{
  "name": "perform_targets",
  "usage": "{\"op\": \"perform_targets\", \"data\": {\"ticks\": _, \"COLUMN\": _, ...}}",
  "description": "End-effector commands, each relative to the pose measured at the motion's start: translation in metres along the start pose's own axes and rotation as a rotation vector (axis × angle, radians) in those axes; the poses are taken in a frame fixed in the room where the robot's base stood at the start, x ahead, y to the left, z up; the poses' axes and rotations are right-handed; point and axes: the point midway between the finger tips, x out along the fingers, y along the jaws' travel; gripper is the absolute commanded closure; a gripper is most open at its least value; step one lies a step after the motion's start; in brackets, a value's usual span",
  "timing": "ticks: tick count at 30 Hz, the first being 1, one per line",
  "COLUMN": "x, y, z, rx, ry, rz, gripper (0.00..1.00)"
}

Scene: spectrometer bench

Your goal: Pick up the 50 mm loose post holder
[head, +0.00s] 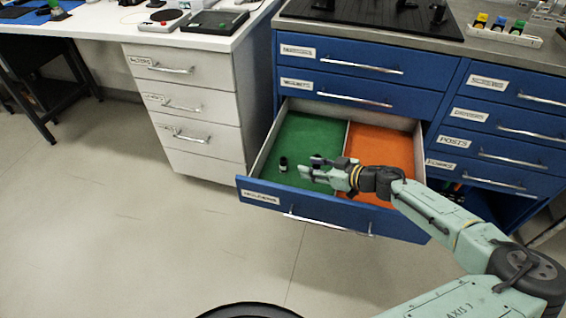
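A small black cylinder with a pale band (283,164), which looks like the post holder, stands in the green-lined left compartment of the open blue drawer (315,203). Its length cannot be read at this size. My gripper (309,167) reaches in from the right over the green lining, a short way right of the cylinder and apart from it. Its two fingers look spread, with nothing clearly between them. Dark parts by the fingers are too small to tell apart.
A thin divider separates the green side from the orange-lined compartment (385,150), partly covered by my arm. A white drawer cabinet (190,110) stands close on the left. The floor in front is clear.

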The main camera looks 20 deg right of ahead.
Motion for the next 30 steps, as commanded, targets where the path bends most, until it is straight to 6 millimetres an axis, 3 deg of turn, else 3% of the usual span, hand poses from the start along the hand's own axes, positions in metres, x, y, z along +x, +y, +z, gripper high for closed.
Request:
{"op": "perform_targets", "data": {"ticks": 4, "x": 0.027, "y": -0.001, "z": -0.002, "rx": -0.001, "ry": 0.003, "rz": -0.003, "gripper": 0.62}}
{"op": "perform_targets", "data": {"ticks": 11, "x": 0.045, "y": -0.001, "z": -0.003, "rx": -0.002, "ry": 0.003, "rz": -0.001, "gripper": 0.62}}
{"op": "perform_targets", "data": {"ticks": 19, "x": 0.084, "y": -0.001, "z": -0.004, "rx": -0.003, "ry": 0.001, "rz": -0.001, "gripper": 0.62}}
{"op": "perform_targets", "data": {"ticks": 30, "x": 0.093, "y": -0.001, "z": -0.003, "rx": -0.003, "ry": 0.001, "rz": 0.001, "gripper": 0.64}}
